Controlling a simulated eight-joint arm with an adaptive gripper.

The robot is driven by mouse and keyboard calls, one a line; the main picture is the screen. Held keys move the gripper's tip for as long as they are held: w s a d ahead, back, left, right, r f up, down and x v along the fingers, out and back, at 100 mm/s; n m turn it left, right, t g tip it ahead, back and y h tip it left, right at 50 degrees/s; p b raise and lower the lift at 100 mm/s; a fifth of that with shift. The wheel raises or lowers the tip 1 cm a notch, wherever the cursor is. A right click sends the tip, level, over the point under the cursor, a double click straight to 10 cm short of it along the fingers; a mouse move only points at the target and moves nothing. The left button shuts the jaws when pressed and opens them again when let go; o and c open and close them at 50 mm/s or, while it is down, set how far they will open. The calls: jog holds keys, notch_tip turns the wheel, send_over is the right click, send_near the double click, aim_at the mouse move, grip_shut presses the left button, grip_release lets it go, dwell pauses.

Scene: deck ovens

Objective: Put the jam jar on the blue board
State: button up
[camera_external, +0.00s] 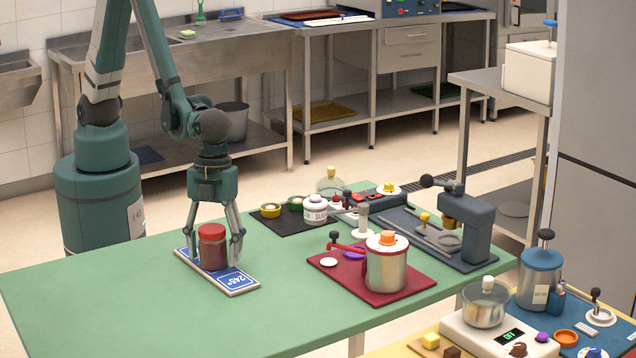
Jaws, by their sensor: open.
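The jam jar (212,247), dark red with a red lid, stands upright on the blue board (238,281), a narrow blue sign-like panel with white lettering on the green table. My gripper (214,256) points down over the jar, with its fingers on either side of it. The fingers are open, and small gaps seem to show between them and the jar. The jar hides the middle of the board.
A dark red mat (330,271) with a metal pot (386,268) lies to the right. Behind it, a dark mat holds a white sugar jar (315,210) and small bowls. A dark press (466,225) stands further right. The table's front left is clear.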

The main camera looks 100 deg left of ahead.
jog(key=shift+a+r+p, duration=0.3)
jog(key=shift+r, duration=1.7)
jog(key=shift+a+r+p, duration=0.25)
jog(key=shift+a+r, duration=0.05)
jog(key=shift+r, duration=1.7)
jog(key=shift+a+r+p, duration=0.3)
jog(key=shift+r, duration=1.7)
jog(key=shift+w+a+r, duration=0.1)
jog(key=shift+a+r, duration=0.1)
jog(key=shift+a, duration=0.1)
jog(key=a+r+n+t, duration=0.2)
jog(key=a+r+n, duration=0.3)
jog(key=a+r, duration=0.5)
jog(key=s+a+r+n+t, duration=0.1)
jog(key=s+a+r+n, duration=0.1)
jog(key=a, duration=0.7)
jog(key=s+a+r+n+t+y, duration=0.1)
jog(key=s+a+n, duration=0.3)
jog(key=a, duration=0.5)
jog(key=s+a+r+n+t, duration=0.3)
jog(key=a+n, duration=0.4)
jog(key=a, duration=0.3)
jog(key=shift+s+y, duration=0.4)
jog(key=shift+a, duration=0.1)
